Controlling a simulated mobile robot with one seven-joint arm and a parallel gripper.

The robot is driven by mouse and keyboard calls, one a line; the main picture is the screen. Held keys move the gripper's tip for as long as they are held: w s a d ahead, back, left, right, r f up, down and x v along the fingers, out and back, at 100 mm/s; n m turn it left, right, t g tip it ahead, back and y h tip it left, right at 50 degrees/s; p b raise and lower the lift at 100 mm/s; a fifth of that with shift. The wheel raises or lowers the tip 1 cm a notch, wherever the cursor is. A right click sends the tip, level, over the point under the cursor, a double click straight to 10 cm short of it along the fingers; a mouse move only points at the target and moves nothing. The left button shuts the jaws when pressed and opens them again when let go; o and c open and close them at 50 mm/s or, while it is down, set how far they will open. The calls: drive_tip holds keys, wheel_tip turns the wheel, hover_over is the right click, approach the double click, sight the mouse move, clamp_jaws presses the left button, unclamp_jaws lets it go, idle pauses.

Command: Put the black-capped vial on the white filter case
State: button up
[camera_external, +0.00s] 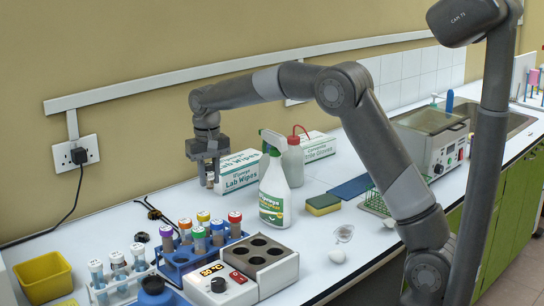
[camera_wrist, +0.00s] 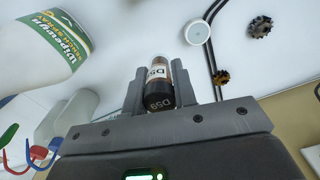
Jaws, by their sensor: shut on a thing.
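My gripper (camera_external: 210,172) is raised above the bench near the back wall, left of the spray bottle. In the external view only the vial's lower part (camera_external: 210,182) shows below the fingers. The white filter case (camera_wrist: 200,28), a round white disc, lies on the bench up and right of the vial in the wrist view, apart from it. I cannot make it out in the external view.
The spray bottle (camera_external: 273,185) stands right of my gripper, before a Lab Wipes box (camera_external: 237,172). A blue rack (camera_external: 180,262) of colour-capped tubes and a heating block (camera_external: 240,273) stand nearer the camera. A black cable (camera_wrist: 210,50) and dark gear-shaped pieces (camera_wrist: 260,27) lie near the case.

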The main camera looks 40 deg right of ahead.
drive_tip(key=w+a+f, duration=0.1)
drive_tip(key=a+f, duration=0.1)
drive_tip(key=w+a+f, duration=0.1)
drive_tip(key=a+f, duration=0.1)
drive_tip(key=w+a+f, duration=0.1)
drive_tip(key=a+f, duration=0.1)
drive_tip(key=shift+a+f, duration=0.1)
drive_tip(key=shift+a, duration=0.15)
drive_tip(key=shift+f, duration=1.95)
drive_tip(key=shift+f, duration=0.15)
drive_tip(key=o, duration=1)
wheel_tip(320, 180, up, 12)
drive_tip(key=shift+r, duration=0.2)
